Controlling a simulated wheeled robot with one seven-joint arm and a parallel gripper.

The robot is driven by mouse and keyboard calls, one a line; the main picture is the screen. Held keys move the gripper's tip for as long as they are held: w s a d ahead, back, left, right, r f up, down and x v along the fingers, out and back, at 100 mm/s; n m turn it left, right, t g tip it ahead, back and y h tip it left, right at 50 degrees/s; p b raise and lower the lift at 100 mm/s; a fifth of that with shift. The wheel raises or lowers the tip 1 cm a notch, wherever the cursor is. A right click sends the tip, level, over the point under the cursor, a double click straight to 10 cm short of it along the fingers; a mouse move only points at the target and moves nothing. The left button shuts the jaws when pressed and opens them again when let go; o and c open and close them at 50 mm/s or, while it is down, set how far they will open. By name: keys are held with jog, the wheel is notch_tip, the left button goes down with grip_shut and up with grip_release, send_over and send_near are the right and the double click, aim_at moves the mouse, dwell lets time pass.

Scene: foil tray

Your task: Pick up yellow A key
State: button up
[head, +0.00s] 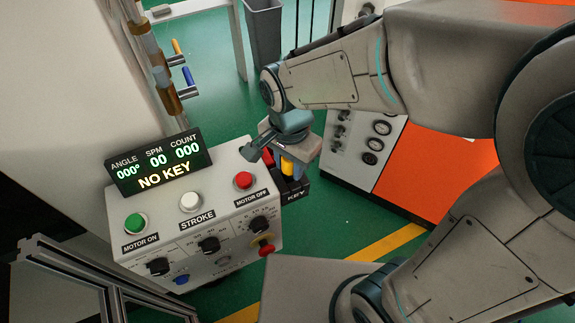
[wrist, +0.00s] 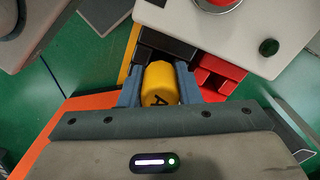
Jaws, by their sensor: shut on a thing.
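The yellow A key (wrist: 160,84) is between the two fingers of my gripper (wrist: 160,90) in the wrist view, with a black letter A on its top. My gripper is shut on it. In the head view the yellow key (head: 287,165) shows below my gripper (head: 282,162), at the black key holder (head: 294,188) on the right side of the control box. I cannot tell whether the key is still seated in the holder. A red key (wrist: 218,74) sits to the right of my gripper in the wrist view.
The white control box (head: 215,222) has a display (head: 158,163) reading NO KEY, with green, white and red buttons and several knobs. An orange and white cabinet (head: 425,170) stands to the right. Green floor (head: 335,222) lies between them.

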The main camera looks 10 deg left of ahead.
notch_tip(320, 180, up, 3)
jog(key=shift+f, duration=0.1)
jog(key=w+d+r+p, duration=0.3)
jog(key=w+d+r, duration=0.3)
jog(key=d+r, duration=0.4)
notch_tip(320, 180, up, 3)
jog(key=shift+f, duration=0.2)
dwell(0.5)
